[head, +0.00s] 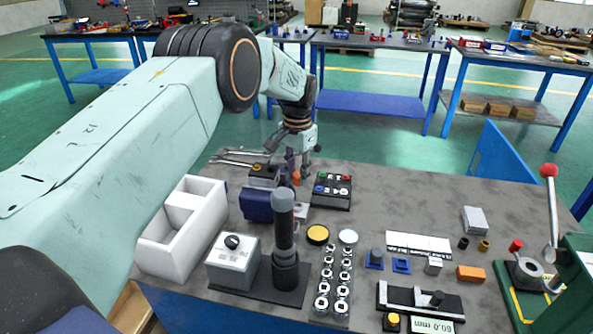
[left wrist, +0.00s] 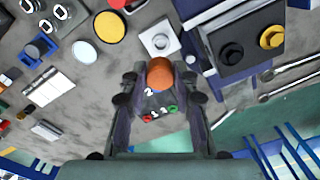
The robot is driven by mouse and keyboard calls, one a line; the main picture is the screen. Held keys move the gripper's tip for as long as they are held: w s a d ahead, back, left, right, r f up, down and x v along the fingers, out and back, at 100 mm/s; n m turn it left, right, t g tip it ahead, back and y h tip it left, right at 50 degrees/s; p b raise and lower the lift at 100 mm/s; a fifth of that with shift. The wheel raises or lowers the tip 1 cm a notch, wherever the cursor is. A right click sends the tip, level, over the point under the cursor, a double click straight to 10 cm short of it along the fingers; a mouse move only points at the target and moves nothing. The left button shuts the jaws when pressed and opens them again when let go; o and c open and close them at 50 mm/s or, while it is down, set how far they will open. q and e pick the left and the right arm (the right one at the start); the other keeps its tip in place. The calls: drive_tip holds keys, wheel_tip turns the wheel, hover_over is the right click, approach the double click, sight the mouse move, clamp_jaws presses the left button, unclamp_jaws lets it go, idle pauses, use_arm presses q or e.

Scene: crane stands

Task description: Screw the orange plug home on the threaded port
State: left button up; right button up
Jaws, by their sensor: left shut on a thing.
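The orange plug (head: 296,178) is between the fingertips of my left gripper (head: 299,160), which points down over the far part of the bench. In the left wrist view the orange plug (left wrist: 160,74) shows round between the two dark fingers of my left gripper (left wrist: 160,82), which is shut on it. A pale square block with a round dark centre (left wrist: 160,39), which looks like the threaded port, lies beyond the plug. In the head view this pale block (head: 301,211) is partly hidden behind a grey post. The plug appears apart from it. My right gripper is not in view.
A button panel (head: 332,191) stands right of the gripper, and a dark box with black and yellow knobs (left wrist: 240,40) is close by. The tall grey post (head: 284,240) and white tray (head: 180,235) stand nearer.

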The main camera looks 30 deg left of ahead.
use_arm(q)
drive_tip(key=shift+s+d+r, duration=0.15)
drive_tip(key=shift+d+r, duration=0.05)
drive_tip(key=shift+d, duration=0.05)
drive_tip(key=shift+p, duration=0.3)
drive_tip(key=shift+w+a+f+b, duration=0.2)
drive_tip(key=shift+a+f, duration=0.1)
drive_tip(key=shift+f, duration=0.25)
drive_tip(key=shift+w+a+f+b, duration=0.15)
drive_tip(key=shift+a+f, duration=0.15)
drive_tip(key=shift+f, duration=0.2)
drive_tip(key=shift+s+f, duration=0.1)
drive_tip(key=shift+f, duration=0.3)
drive_tip(key=shift+s+d+f+b, duration=0.15)
drive_tip(key=shift+d+f+b, duration=0.25)
drive_tip(key=shift+b, duration=0.2)
drive_tip(key=shift+d+f, duration=0.1)
drive_tip(key=shift+f, duration=0.15)
drive_tip(key=shift+a+f+b, duration=0.25)
drive_tip(key=shift+f+b, duration=0.1)
drive_tip(key=shift+f, duration=0.25)
drive_tip(key=shift+a+f+b, duration=0.2)
drive_tip(key=shift+f+b, duration=0.15)
drive_tip(key=shift+f, duration=0.35)
drive_tip(key=shift+d+r, duration=0.3)
drive_tip(key=shift+d, duration=0.05)
drive_tip(key=shift+a+f, duration=0.2)
drive_tip(key=shift+a, duration=0.05)
drive_tip(key=shift+d+r, duration=0.15)
drive_tip(key=shift+d, duration=0.1)
